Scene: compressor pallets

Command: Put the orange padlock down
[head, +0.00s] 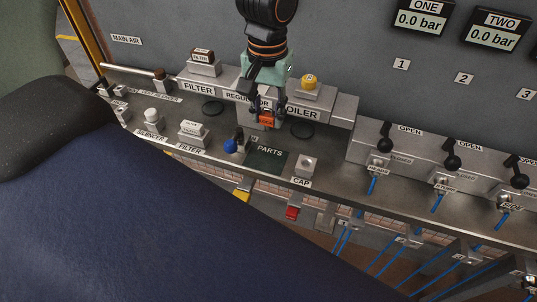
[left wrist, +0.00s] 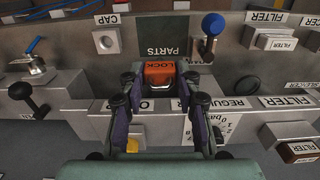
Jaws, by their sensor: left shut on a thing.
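The orange padlock (head: 267,119) is between the fingers of my left gripper (head: 266,113), in front of the regulator block. In the left wrist view the padlock (left wrist: 160,74) shows its "LOCK" face, with a finger of my left gripper (left wrist: 160,88) on each side. My left gripper is shut on it. A dark green mat marked "PARTS" (head: 266,160) lies on the bench just in front of the padlock. It also shows beyond the padlock in the left wrist view (left wrist: 160,30). Whether the padlock touches anything below is unclear. My right gripper is not in view.
A blue-knobbed lever (head: 231,146) stands just left of the mat, and a CAP block (head: 305,168) stands right of it. Filter parts (head: 192,131) sit at left. Black-handled valves (head: 381,145) line the right. The parts mat looks bare.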

